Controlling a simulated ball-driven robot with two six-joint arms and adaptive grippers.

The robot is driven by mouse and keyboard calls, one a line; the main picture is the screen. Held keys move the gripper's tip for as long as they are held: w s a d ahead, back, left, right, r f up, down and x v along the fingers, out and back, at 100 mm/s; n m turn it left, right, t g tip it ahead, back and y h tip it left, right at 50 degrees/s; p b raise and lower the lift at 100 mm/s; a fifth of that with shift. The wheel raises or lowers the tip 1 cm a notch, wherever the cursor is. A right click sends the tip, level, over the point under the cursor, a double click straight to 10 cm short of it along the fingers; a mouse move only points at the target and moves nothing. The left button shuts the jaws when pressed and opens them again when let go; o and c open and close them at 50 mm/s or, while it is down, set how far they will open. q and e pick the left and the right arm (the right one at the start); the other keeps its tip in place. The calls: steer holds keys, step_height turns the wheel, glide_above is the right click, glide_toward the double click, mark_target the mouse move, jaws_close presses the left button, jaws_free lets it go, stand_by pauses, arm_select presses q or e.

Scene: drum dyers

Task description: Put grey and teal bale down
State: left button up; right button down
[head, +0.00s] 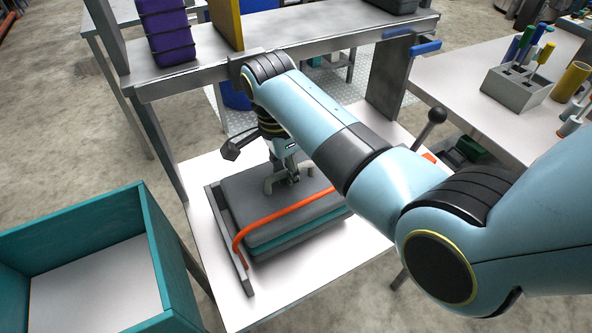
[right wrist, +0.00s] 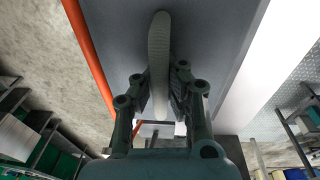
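The grey and teal bale (head: 270,193) lies flat on the white surface of a metal-framed bench, dark grey on top with a teal layer along its side. My right gripper (head: 284,178) is at the bale's top, pointing down. In the right wrist view, its fingers (right wrist: 160,95) stand on both sides of a light grey handle (right wrist: 159,45) on the bale (right wrist: 210,50) and look closed on it. The bale's far side is partly hidden by my right arm. My left gripper is not in view.
An open teal bin (head: 160,250) stands at left. A shelf (head: 290,45) holds a purple block (head: 167,32). A tool table (head: 470,95) stands at right.

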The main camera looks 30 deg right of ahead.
steer(key=shift+f, duration=1.75)
steer(key=c, duration=1.5)
jaws_free()
steer(key=shift+s, duration=0.1)
steer(key=r, duration=0.8)
steer(key=w+a+r, duration=0.1)
steer(key=r, duration=0.3)
